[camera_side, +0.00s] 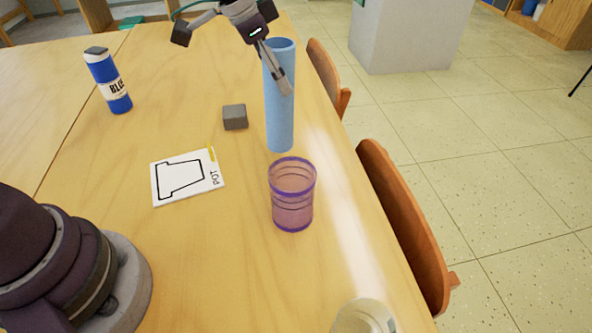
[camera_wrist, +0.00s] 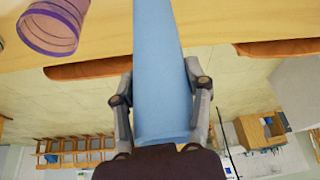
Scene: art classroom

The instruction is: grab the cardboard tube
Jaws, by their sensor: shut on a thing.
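The cardboard tube (camera_side: 279,118) is a tall light-blue cylinder, upright at the right part of the table in the side view. My gripper (camera_side: 279,82) is at its upper part, with one finger visible across its front. In the wrist view the tube (camera_wrist: 160,60) runs between the two fingers of my gripper (camera_wrist: 162,92), one on each side. The gripper is shut on the tube. The far finger is hidden behind the tube in the side view. I cannot tell whether the tube's base touches the table.
A purple transparent cup (camera_side: 292,195) stands just in front of the tube. A grey block (camera_side: 235,117), a card with a pot drawing (camera_side: 187,177) and a blue bottle (camera_side: 108,80) lie or stand to the left. A clear container (camera_side: 363,317) is at the front. Chairs (camera_side: 400,222) line the right edge.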

